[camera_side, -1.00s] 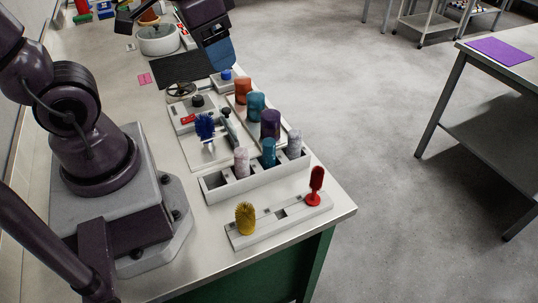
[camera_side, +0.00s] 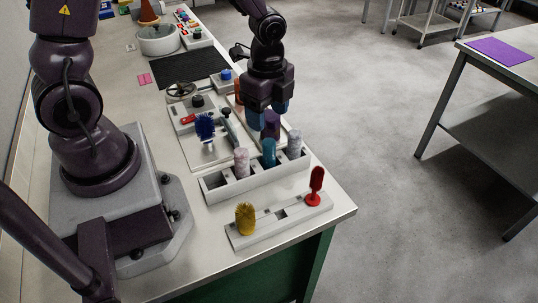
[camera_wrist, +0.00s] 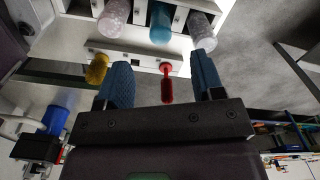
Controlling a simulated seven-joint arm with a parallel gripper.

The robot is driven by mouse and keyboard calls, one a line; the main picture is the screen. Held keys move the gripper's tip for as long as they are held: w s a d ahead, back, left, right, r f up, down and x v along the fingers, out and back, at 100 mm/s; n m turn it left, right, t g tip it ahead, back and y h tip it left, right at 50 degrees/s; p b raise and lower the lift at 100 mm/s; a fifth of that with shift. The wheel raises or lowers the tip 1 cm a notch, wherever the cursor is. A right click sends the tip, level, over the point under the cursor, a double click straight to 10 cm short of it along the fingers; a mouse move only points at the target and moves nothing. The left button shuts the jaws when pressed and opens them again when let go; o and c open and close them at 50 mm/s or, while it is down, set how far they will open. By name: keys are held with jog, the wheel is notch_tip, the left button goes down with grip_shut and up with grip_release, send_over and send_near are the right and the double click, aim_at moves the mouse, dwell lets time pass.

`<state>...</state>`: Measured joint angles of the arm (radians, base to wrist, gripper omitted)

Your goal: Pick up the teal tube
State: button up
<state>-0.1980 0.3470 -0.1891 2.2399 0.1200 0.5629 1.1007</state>
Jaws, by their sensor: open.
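A teal tube (camera_side: 268,154) stands upright in the middle of the white rack (camera_side: 246,184), between a pale pink tube (camera_side: 241,162) and a pale grey tube (camera_side: 294,146). The wrist view also shows this teal tube (camera_wrist: 160,22), ahead of and between my fingers. My gripper (camera_side: 269,116) is open, with blue fingers pointing down. It is above and behind the rack, over the row of larger cylinders, and does not touch the racked teal tube. The wrist view shows the gap between the fingertips (camera_wrist: 162,68) empty. The larger teal cylinder seen earlier is mostly or wholly hidden behind my gripper.
A purple cylinder (camera_side: 270,124) stands just below my gripper, and an orange one (camera_side: 238,88) is partly hidden. In front is a white holder (camera_side: 265,231) with a yellow brush (camera_side: 245,218) and a red brush (camera_side: 315,188).

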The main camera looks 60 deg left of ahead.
aim_at(269, 142)
notch_tip(269, 142, down, 10)
jog(key=shift+d+f, duration=0.1)
jog(key=shift+d, duration=0.05)
dwell(0.4)
jog(key=shift+c, duration=0.2)
jog(key=c, duration=1)
